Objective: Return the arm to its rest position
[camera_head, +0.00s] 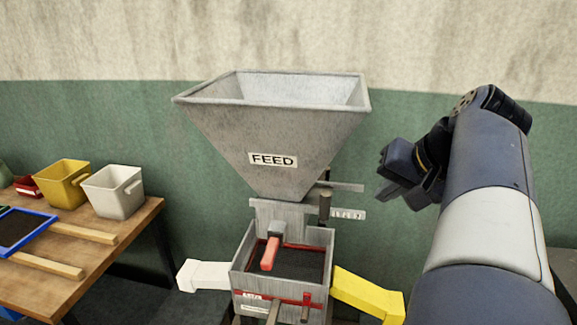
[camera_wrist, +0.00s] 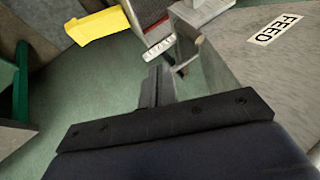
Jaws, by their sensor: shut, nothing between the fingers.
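My arm rises from the lower right of the head view, and its wrist bends left toward the machine. My gripper (camera_head: 384,190) is shut and empty. It is to the right of the grey feed hopper (camera_head: 262,130), apart from it. In the wrist view my gripper (camera_wrist: 158,72) points toward the side of the machine, with the hopper (camera_wrist: 255,75) at the right and its FEED label tilted.
Below the hopper is a grey box (camera_head: 240,262) with a red-handled lever (camera_head: 269,254), a white chute (camera_head: 203,275) and a yellow chute (camera_head: 365,295). A wooden table (camera_head: 130,232) at left holds a yellow bin (camera_head: 62,185) and a white bin (camera_head: 112,195). Green wall behind.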

